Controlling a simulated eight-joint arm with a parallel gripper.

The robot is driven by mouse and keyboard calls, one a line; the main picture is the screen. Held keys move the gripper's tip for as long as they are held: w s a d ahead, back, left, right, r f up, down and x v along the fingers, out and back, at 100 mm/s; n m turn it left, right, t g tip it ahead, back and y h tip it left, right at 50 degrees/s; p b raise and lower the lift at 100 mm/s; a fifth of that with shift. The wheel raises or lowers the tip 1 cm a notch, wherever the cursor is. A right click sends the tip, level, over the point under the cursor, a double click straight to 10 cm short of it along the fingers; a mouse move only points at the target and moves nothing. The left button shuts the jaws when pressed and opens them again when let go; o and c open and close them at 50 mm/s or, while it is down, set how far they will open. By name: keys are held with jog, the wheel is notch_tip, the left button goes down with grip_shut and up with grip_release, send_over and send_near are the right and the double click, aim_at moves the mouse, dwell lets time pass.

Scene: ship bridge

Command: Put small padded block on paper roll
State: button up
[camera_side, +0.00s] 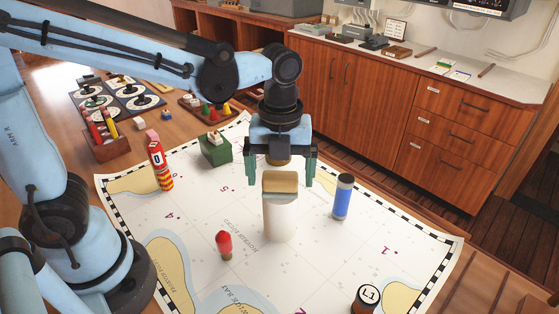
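The paper roll (280,219) is a white upright cylinder standing on the chart. The small padded block (281,187), tan with a paler top, rests on the roll's upper end. My gripper (281,180) is just above and behind the block. Its two green fingers are spread wide, one on each side, with visible gaps between them and the block. The gripper is open and holds nothing that I can see.
A blue cylinder (343,198) stands right of the roll, and a red-topped peg (224,244) stands front left. A red striped cylinder (160,165) and green box (215,149) stand farther left. A dark L1 jar (366,299) is front right. Wooden cabinets (400,115) bound the back.

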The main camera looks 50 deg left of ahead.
aim_at(280, 171)
notch_tip(280, 171, up, 12)
jog(key=shift+r, duration=0.15)
dwell(0.7)
notch_tip(280, 171, down, 12)
jog(key=shift+f, duration=0.15)
dwell(0.9)
jog(key=shift+r, duration=0.2)
